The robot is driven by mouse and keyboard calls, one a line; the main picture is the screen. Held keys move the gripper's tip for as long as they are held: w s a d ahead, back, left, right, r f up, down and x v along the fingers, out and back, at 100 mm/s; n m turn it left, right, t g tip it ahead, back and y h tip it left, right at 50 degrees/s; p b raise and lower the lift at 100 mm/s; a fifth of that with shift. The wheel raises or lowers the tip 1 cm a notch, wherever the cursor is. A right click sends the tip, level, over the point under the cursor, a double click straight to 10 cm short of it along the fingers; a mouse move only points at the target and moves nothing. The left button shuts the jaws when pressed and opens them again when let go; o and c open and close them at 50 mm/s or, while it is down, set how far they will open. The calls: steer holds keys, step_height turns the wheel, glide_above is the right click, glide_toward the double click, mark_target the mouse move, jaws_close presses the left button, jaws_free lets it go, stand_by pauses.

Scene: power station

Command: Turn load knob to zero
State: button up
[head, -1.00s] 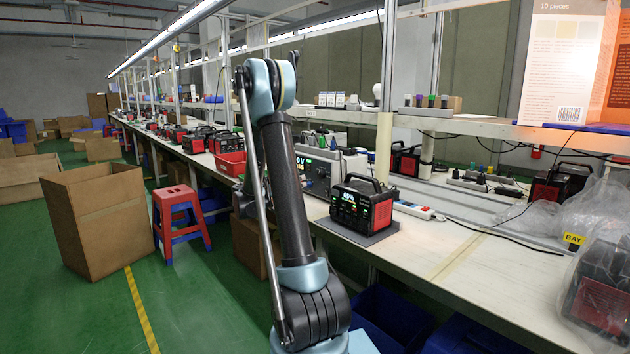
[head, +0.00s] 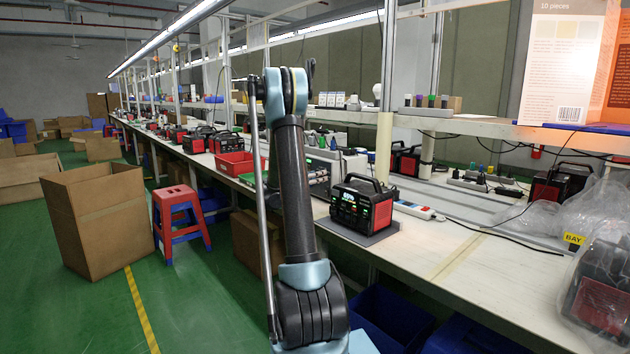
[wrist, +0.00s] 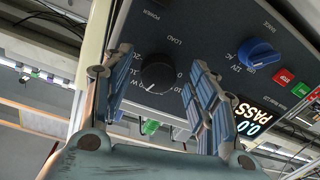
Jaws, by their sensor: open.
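The load knob (wrist: 158,73) is round and black, on a dark panel under the label LOAD in the wrist view. My gripper (wrist: 160,62) is open, with one finger on each side of the knob in the picture. I see a gap on both sides and no clear contact; the depth to the panel is hard to judge. The tester (head: 319,178) stands on the bench in the head view, partly hidden behind my arm. The gripper is hidden in that view.
On the panel are a blue range knob (wrist: 258,55), a red stop button (wrist: 284,76), a green start button (wrist: 300,89) and a display (wrist: 252,119) reading 0.0 PASS. A black-red power station (head: 362,205) sits right of the tester. A red bin (head: 238,163) is to its left.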

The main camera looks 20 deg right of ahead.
steer(key=c, duration=1.1)
steer(key=shift+o, duration=0.2)
steer(key=shift+n, duration=0.5)
steer(key=n, duration=0.7)
steer(key=n+g, duration=0.1)
steer(key=n, duration=0.6)
steer(key=n+g, duration=0.1)
steer(key=n, duration=0.6)
steer(key=shift+w+a+r+n, duration=0.15)
steer(key=shift+r+n, duration=0.15)
steer(key=shift+n, duration=0.1)
steer(key=o, duration=1.1)
steer(key=shift+c, duration=0.2)
